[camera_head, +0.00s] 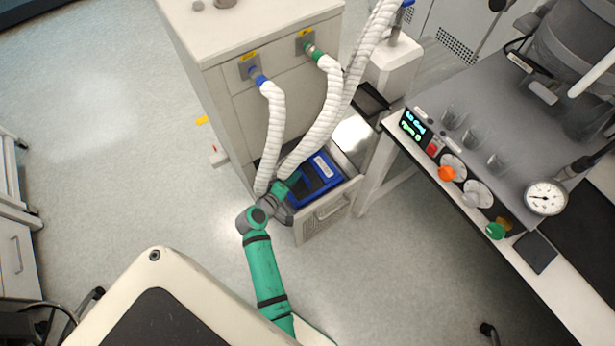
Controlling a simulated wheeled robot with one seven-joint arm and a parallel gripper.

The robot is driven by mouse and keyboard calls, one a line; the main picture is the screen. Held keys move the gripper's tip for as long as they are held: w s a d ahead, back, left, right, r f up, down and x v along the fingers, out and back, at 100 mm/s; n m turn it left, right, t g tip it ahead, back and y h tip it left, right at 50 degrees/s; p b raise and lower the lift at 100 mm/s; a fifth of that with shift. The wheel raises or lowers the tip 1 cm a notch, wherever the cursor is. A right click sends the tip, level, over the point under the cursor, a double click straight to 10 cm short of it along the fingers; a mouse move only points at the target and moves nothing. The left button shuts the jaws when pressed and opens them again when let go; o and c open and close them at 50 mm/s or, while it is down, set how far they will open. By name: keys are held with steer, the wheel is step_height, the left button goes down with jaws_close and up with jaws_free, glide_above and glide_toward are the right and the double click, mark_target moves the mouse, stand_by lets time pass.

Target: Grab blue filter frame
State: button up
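The blue filter frame (327,168) lies in an open drawer (325,219) low on the front of a white cabinet. It is a blue rectangular frame with a dark middle and a pale label. My green arm reaches up to the drawer's left side. My gripper (297,188) is at the left part of the frame, over or against it. The fingers are small, dark and partly hidden by my wrist and the hoses. I cannot tell whether they touch or hold the frame.
Two white corrugated hoses (326,110) hang from the white cabinet (237,110) close above my wrist. A bench with knobs and a pressure gauge (545,197) stands to the right. The floor at left (110,130) is clear.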

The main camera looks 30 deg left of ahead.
mark_target(308, 174)
steer(key=x, duration=0.5)
steer(key=shift+s+a, duration=0.1)
steer(key=shift+a, duration=0.2)
steer(key=shift+c, duration=0.3)
jaws_close()
